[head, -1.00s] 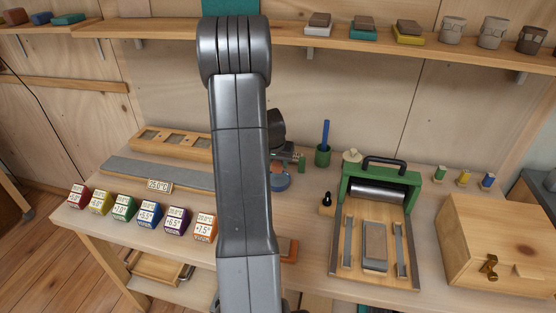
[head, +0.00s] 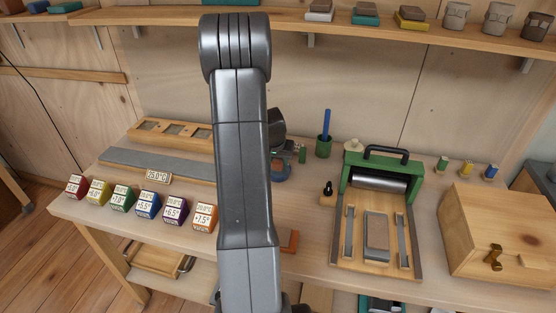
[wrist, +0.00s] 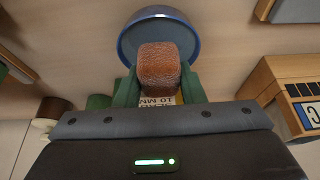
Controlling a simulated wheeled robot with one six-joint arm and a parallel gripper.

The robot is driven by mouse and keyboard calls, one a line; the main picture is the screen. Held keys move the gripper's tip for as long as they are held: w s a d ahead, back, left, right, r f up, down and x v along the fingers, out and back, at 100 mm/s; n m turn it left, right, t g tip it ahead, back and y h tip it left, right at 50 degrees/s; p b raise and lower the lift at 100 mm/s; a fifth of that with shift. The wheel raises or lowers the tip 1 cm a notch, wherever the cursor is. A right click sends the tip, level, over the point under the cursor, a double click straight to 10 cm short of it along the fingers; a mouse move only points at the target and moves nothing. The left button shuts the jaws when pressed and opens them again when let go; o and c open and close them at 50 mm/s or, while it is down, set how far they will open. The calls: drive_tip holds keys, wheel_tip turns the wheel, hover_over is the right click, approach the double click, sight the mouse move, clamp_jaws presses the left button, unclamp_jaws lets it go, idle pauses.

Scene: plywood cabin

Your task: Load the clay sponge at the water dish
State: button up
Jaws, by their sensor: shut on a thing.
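The clay sponge (wrist: 159,66) is a brown-orange, rough, rounded block in the wrist view. My gripper (wrist: 159,84) is shut on it, with a green finger at each side. The water dish (wrist: 128,42) is round with a blue rim, and the sponge overlaps it in the wrist view. I cannot tell whether the sponge touches the dish. In the head view the dish (head: 282,173) shows beside my arm, below my gripper (head: 296,153).
A green cup (head: 323,148) with a blue stick stands right of the dish. A green-framed roller press (head: 376,215) and a wooden box (head: 500,235) are farther right. Several coloured number blocks (head: 148,204) line the front left. A wooden tray (head: 172,134) lies behind.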

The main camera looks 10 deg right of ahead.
drive_tip(key=shift+s+f+b, duration=0.1)
drive_tip(key=shift+f+b, duration=0.55)
drive_tip(key=shift+b, duration=0.25)
idle(2.0)
drive_tip(key=shift+r+p, duration=2)
drive_tip(key=shift+r, duration=1.6)
